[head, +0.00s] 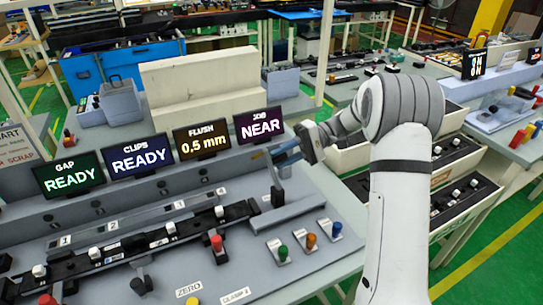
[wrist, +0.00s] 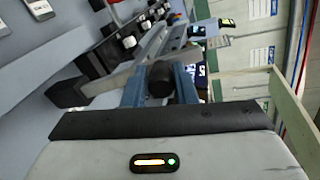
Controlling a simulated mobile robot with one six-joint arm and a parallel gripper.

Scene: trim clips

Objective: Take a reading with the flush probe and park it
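My gripper (head: 284,153) reaches in from the right and hangs over the back right of the grey bench. In the wrist view its two blue fingers (wrist: 160,92) stand on either side of a dark cylinder (wrist: 160,78), apparently the flush probe's body, and seem closed on it. The probe's tip is hidden. A black post (head: 277,183) stands just below the gripper. The FLUSH display (head: 202,141) reads 0.5 mm.
GAP (head: 69,178) and CLIPS (head: 137,157) displays read READY; the JOB display (head: 260,125) reads NEAR. A black clip rail (head: 155,240) with white knobs crosses the bench. Green, orange and blue knobs (head: 311,241) stand at the right.

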